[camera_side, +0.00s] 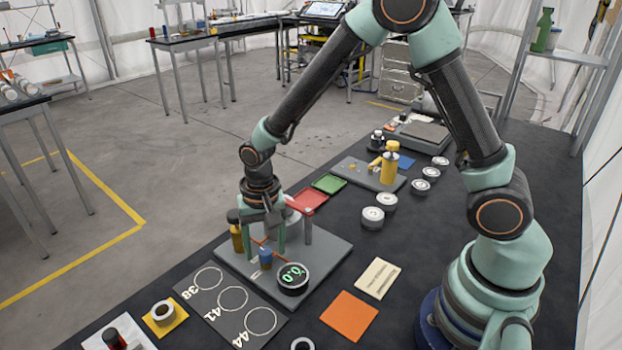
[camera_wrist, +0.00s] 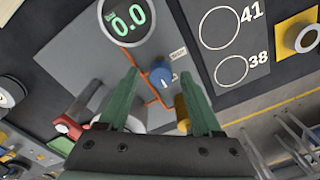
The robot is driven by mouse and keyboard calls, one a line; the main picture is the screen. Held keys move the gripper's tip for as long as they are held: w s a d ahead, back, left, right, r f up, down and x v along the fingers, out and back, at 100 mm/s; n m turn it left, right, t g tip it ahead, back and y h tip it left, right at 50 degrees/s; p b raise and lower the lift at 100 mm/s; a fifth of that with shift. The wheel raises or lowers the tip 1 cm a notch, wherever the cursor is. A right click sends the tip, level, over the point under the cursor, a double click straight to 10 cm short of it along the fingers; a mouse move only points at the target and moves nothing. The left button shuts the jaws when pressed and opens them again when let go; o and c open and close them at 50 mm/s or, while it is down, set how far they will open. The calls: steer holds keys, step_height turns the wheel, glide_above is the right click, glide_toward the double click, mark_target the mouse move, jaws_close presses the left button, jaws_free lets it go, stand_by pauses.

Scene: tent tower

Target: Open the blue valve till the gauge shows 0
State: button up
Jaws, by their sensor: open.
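The blue valve (camera_side: 265,257) stands on a grey plate (camera_side: 325,258), beside orange pipe lines. In the wrist view the blue valve (camera_wrist: 161,75) shows between and beyond my fingers. The round gauge (camera_side: 292,278) at the plate's front reads 0.0 in green digits; it also reads 0.0 in the wrist view (camera_wrist: 128,20). My gripper (camera_side: 268,240) is above the plate, close to the valve. In the wrist view my gripper (camera_wrist: 163,85) has its two green fingers wide apart with nothing held. Whether a finger touches the valve cannot be told.
A yellow bottle-like part (camera_side: 237,238) stands at the plate's left edge. A dark card (camera_side: 231,306) with circles marked 38, 41 and 44 lies in front. An orange square (camera_side: 349,316) and a cream card (camera_side: 377,278) lie right. Several white-topped discs (camera_side: 372,217) stand behind.

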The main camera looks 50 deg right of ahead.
mark_target(267, 250)
step_height(267, 250, up, 12)
steer(key=shift+s, duration=0.15)
stand_by(0.4)
steer(key=shift+r, duration=0.1)
steer(key=s+d+r+n+t, duration=0.5)
steer(key=s+d+r+n, duration=0.2)
steer(key=s+d+r, duration=0.1)
steer(key=shift+s+d+r, duration=0.35)
steer(key=shift+s+d, duration=0.3)
steer(key=shift+s, duration=0.2)
stand_by(0.4)
